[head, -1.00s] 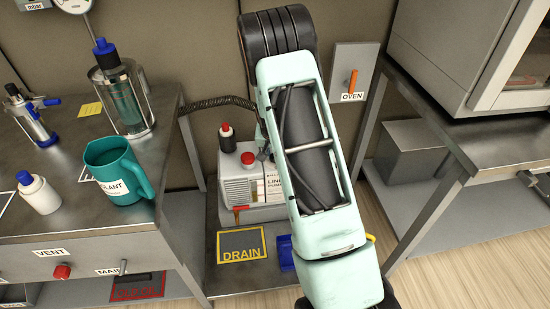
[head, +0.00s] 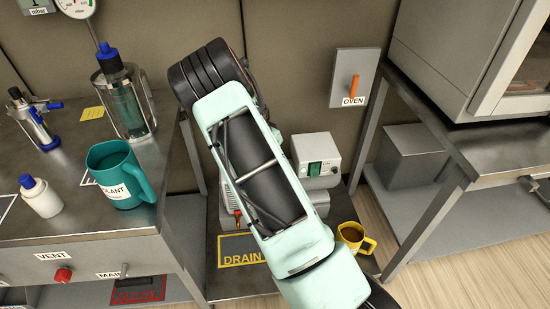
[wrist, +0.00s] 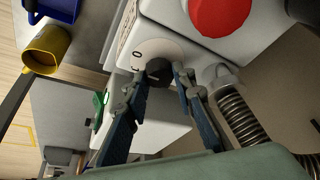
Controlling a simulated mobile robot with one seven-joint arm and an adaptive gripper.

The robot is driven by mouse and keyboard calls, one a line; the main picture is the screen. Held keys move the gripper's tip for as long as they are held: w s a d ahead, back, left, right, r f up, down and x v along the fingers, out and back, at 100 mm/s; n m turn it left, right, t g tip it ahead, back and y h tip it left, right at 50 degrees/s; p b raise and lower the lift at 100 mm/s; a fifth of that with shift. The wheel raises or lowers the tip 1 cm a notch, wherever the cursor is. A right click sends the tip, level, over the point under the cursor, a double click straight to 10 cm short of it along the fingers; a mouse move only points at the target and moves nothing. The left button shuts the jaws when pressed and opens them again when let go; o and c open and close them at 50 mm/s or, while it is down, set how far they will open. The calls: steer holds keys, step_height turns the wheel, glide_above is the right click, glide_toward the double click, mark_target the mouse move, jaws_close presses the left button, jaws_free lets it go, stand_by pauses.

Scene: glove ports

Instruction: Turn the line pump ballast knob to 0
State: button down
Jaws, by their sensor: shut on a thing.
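The line pump (head: 323,180) stands on the low shelf, mostly hidden behind my arm in the head view. Its ballast knob is hidden there. In the wrist view the dark round knob (wrist: 158,69) sits on a white dial (wrist: 150,48) marked with a 0, on the pump's white housing (wrist: 168,18). My gripper (wrist: 160,78) has one finger on each side of the knob and is shut on it. The knob's pointer is too small to read surely. My gripper is hidden in the head view.
A red cap (wrist: 222,12) and a ribbed hose (wrist: 240,115) are close to the fingers. A green switch (head: 322,168) is on the pump. A yellow mug (head: 352,238) stands beside the pump. The bench (head: 100,220) is left, the oven table (head: 500,150) right.

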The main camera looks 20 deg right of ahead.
stand_by(0.3)
steer(key=c, duration=1.6)
jaws_free()
steer(key=shift+f, duration=0.1)
steer(key=v, duration=1.2)
steer(key=shift+w, duration=0.1)
